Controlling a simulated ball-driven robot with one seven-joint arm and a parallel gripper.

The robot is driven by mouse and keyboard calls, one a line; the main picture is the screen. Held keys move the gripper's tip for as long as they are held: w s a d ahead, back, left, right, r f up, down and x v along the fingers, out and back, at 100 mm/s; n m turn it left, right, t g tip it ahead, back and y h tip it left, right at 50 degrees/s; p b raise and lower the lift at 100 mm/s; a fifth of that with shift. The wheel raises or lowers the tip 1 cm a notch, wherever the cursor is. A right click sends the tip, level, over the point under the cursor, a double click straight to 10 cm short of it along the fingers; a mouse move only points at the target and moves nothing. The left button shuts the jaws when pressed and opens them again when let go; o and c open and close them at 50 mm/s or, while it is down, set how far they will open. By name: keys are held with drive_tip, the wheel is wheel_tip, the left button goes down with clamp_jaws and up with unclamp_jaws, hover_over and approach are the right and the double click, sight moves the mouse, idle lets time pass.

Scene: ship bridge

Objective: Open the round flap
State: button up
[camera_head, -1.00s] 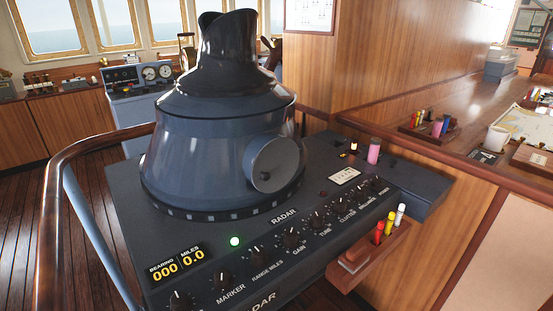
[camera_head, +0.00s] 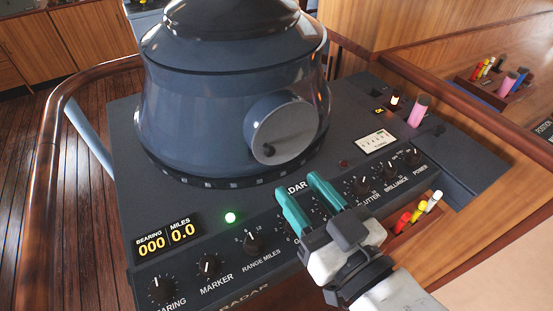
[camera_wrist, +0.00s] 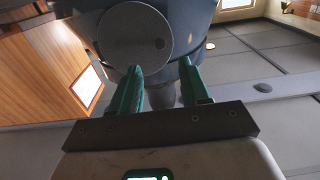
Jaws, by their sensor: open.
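The round flap (camera_head: 281,131) is a grey disc with a small dark knob near its lower edge, on the side of the blue-grey radar hood (camera_head: 190,120). It looks shut. It also shows at the top of the wrist view (camera_wrist: 137,35), just beyond the fingertips. My gripper (camera_head: 305,199) has two teal fingers, parted and empty. It is over the front control panel, below and to the right of the flap, apart from it. In the wrist view my gripper (camera_wrist: 160,65) points toward the hood, and the left fingertip overlaps the disc's lower edge in the picture.
The sloped panel (camera_head: 215,250) carries several knobs and a lit green lamp (camera_head: 230,217). A pink cylinder (camera_head: 418,110) and a small gauge (camera_head: 376,141) are right of the hood. A pen holder (camera_head: 420,215) hangs at the panel's right. A wooden rail (camera_head: 52,170) curves along the left.

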sight(272, 153)
drive_tip(key=b+x, duration=0.1)
drive_tip(key=x, duration=0.6)
drive_tip(key=shift+r, duration=0.1)
drive_tip(key=shift+x, duration=0.8)
clamp_jaws()
